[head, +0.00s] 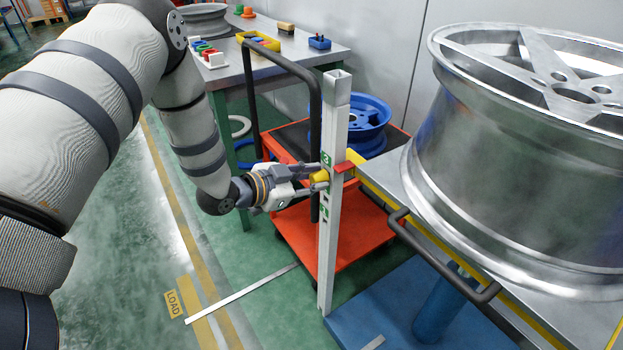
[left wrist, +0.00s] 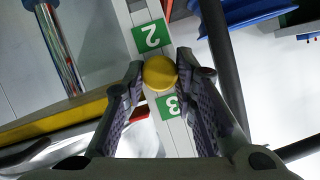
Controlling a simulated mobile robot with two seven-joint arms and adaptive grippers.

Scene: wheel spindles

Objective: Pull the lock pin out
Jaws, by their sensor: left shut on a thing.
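The lock pin shows as a round yellow knob (head: 319,177) at the upright grey square post (head: 331,245). In the left wrist view the yellow knob (left wrist: 160,73) sits between the green labels 2 and 3 on the post. My left gripper (head: 313,180) reaches in from the left, and its two fingers are closed on the sides of the knob. The fingers also show in the left wrist view (left wrist: 160,78). The shaft of the pin is hidden, so I cannot tell how deep it sits. My right gripper is not in view.
A large metal wheel (head: 520,160) lies on a lift table with a black handle (head: 440,255) at right. A red cart (head: 350,235) with a blue wheel (head: 369,118) stands behind the post. A workbench (head: 225,72) holds small parts. Green floor is clear at front left.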

